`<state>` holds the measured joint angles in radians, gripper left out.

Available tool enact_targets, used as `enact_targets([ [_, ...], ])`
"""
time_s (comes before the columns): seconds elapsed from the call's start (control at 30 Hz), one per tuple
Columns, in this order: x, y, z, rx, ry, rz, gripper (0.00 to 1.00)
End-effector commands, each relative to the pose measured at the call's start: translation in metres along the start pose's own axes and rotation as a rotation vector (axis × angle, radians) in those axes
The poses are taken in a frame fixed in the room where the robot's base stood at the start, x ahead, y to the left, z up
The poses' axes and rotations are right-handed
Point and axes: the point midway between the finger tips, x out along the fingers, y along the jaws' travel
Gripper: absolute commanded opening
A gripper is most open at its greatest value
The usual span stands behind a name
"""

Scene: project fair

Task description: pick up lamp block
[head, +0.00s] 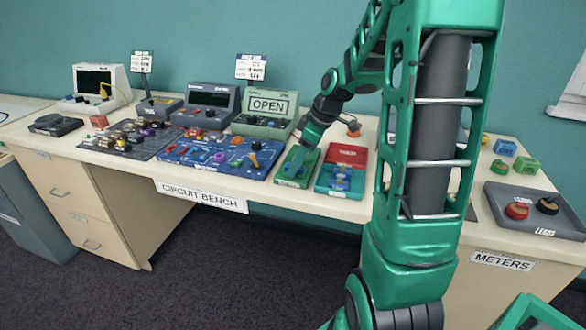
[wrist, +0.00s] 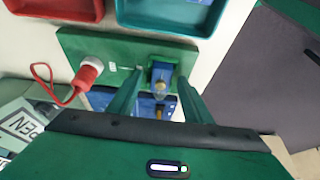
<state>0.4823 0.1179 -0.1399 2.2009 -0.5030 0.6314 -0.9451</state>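The lamp block (wrist: 161,76) looks like a small blue block with a clear bulb, at the right end of a green board (wrist: 110,50) in the wrist view. My gripper (wrist: 161,84) is open, with one finger on each side of the block; small gaps seem to show. In the head view my gripper (head: 297,160) is low over the green board (head: 285,178) on the bench. It hides the lamp block there.
A red plug with a red cord (wrist: 88,72) sits on the board's left part. A red and teal tray (head: 345,155) stands just right of the board. A blue circuit panel (head: 215,153) lies to the left. The green OPEN meter (head: 266,117) stands behind.

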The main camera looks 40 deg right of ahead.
Motion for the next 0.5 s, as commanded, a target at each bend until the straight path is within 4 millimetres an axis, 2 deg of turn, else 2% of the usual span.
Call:
enact_targets([
  [0.03,-0.0001,0.0,0.0,0.0,0.0,0.0,0.36],
  [0.17,-0.0002,0.0,0.0,0.0,0.0,0.0,0.05],
  [0.2,-0.0003,0.0,0.0,0.0,0.0,0.0,0.01],
  [0.5,-0.0015,0.0001,-0.0005,0.0,0.0,0.0,0.0],
])
